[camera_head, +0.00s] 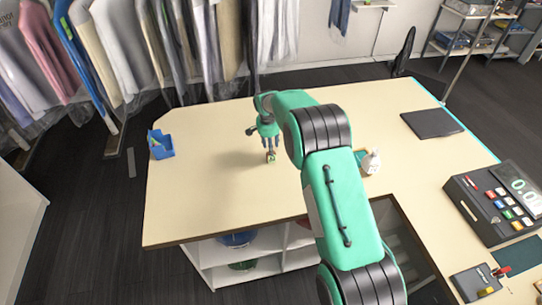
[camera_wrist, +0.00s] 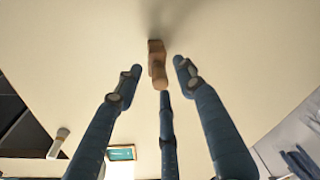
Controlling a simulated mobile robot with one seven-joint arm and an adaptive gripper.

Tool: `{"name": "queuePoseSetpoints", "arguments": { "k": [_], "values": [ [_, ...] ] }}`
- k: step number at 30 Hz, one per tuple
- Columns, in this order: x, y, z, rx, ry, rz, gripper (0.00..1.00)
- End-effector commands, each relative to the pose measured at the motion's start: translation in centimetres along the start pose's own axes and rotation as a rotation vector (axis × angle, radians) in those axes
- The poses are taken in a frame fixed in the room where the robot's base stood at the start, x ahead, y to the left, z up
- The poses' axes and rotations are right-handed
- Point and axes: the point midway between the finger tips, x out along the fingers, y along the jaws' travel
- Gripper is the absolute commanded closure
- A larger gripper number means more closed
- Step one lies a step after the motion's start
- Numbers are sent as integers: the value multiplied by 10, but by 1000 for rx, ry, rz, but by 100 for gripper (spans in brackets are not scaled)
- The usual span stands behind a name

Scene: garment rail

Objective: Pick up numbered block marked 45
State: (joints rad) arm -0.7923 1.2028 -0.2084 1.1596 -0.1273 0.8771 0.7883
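A small block (camera_head: 271,157) stands on the cream table, directly below my gripper (camera_head: 268,143). In the wrist view a tan, wooden-looking block (camera_wrist: 157,64) lies between and just beyond the spread fingertips of my gripper (camera_wrist: 160,78). The three blue fingers are apart, with a gap visible on the left and right of the block. I cannot read any number on it in either view, so I cannot tell if it is marked 45.
The table (camera_head: 205,200) is largely clear on the left. A blue bin (camera_head: 161,146) stands at its left edge. A white bottle (camera_head: 371,162) stands right of my arm. A dark flat pad (camera_head: 432,123) and a cash register (camera_head: 497,205) are at right. Garments (camera_head: 120,50) hang behind.

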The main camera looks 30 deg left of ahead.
Motion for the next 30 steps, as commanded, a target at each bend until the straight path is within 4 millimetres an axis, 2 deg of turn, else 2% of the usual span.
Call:
{"name": "queuePoseSetpoints", "arguments": {
  "k": [6, 24, 30],
  "values": [
    [14, 0, 0, 0, -1, 1, 61],
    [16, 0, 0, 0, 0, 0, 61],
    [16, 0, 0, 0, 0, 0, 100]
  ]
}}
